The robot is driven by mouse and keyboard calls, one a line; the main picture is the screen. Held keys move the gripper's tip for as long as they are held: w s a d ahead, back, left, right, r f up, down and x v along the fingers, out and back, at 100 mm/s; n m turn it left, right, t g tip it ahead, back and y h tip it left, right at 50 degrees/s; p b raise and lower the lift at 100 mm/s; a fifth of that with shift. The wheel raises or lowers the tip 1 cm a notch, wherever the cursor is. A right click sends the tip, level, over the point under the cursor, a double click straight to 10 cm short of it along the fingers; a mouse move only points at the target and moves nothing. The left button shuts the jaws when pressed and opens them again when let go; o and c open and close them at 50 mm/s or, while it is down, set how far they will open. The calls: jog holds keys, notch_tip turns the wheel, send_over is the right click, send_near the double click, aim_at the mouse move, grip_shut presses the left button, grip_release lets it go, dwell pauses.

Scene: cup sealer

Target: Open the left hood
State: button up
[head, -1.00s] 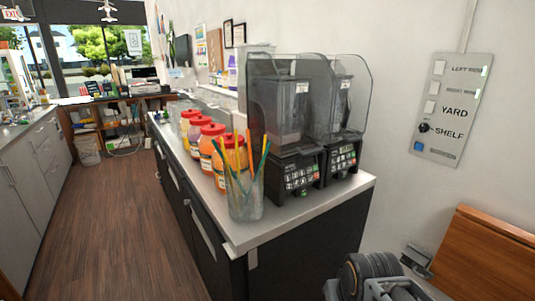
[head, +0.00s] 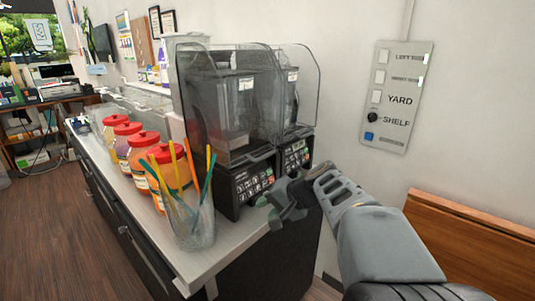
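Two blenders with clear smoky hoods stand side by side on the counter's end. The left hood (head: 205,62) is down around its blender jug (head: 236,105). Its black base (head: 240,187) has a keypad facing me. The right hood (head: 306,62) is also down, around the second jug. My gripper (head: 272,207) is at the counter's front right edge, in front of and below the right blender's keypad. It is apart from both hoods and holds nothing that I can see. The finger gap is too small and dark to judge.
A glass of coloured straws (head: 190,215) stands left of the left blender, close to the counter edge. Several red-lidded jars (head: 143,150) line the counter (head: 235,235) behind it. A switch panel (head: 391,97) is on the wall, and a wooden panel (head: 470,235) is at right.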

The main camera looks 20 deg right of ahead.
aim_at(268, 155)
jog(key=w+d+r+m+t, duration=0.55)
jog(key=d+r, duration=0.25)
jog(key=d, duration=0.4)
jog(key=shift+n+t, duration=0.35)
jog(key=shift+t, duration=0.2)
jog(key=p+x, duration=0.1)
jog(key=x, duration=0.3)
jog(key=p+x, duration=0.1)
jog(key=x, duration=0.3)
jog(key=p+x, duration=0.1)
jog(key=x, duration=0.3)
jog(key=shift+w+d+r, duration=0.2)
jog(key=shift+r, duration=0.05)
jog(key=shift+w+a+f, duration=0.2)
jog(key=shift+w+a, duration=0.1)
jog(key=shift+w, duration=0.35)
jog(key=shift+c, duration=0.3)
grip_shut()
